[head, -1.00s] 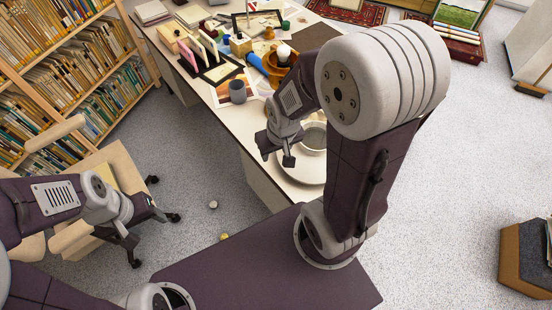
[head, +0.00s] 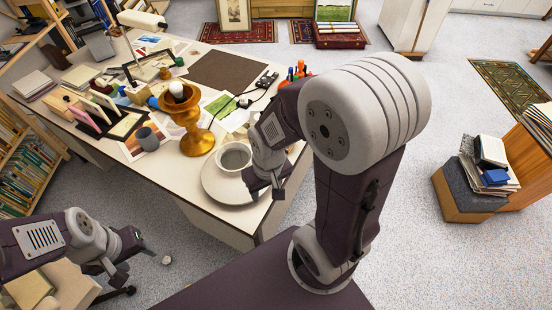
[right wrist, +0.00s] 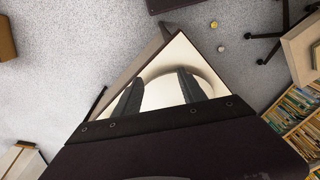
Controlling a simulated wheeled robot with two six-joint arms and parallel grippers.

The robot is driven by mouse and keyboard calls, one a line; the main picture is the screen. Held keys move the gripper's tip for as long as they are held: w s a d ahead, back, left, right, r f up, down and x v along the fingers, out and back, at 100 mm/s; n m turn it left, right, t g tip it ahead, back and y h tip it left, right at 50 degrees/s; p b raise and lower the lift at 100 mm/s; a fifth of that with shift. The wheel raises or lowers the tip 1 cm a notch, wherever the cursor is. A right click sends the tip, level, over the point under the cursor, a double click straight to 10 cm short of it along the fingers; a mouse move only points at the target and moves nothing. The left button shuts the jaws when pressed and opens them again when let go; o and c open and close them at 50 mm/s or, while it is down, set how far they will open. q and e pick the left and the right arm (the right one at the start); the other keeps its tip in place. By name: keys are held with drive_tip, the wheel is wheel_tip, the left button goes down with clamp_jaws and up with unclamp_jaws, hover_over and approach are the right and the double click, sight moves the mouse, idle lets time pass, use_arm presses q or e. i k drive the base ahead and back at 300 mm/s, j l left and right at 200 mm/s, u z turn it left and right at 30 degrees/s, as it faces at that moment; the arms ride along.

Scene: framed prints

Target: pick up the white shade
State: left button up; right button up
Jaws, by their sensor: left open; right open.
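A white, open, bowl-like round piece (head: 233,157) with a grey inside stands on a pale round plate (head: 213,187) at the near edge of the table; it may be the white shade. An orange lamp base (head: 197,142) with a bare bulb (head: 176,89) stands beside it. My right gripper (head: 264,188) is open and empty, just right of the plate. In the right wrist view my right gripper's dark fingers (right wrist: 160,82) are apart, over part of a pale round rim. My left gripper (head: 132,262) is open and empty, low at the left, away from the table.
A grey cup (head: 149,139), frames and small bottles (head: 297,72) crowd the table (head: 190,193). Bookshelves stand at left; a bench with books (head: 470,195) is at right.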

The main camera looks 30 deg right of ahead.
sight(227, 187)
drive_tip(key=l+z, duration=0.2)
drive_tip(key=z, duration=0.3)
drive_tip(key=j+z, duration=0.3)
drive_tip(key=z, duration=0.15)
drive_tip(key=i+j+z, duration=0.1)
drive_tip(key=j+z, duration=0.35)
drive_tip(key=l, duration=0.1)
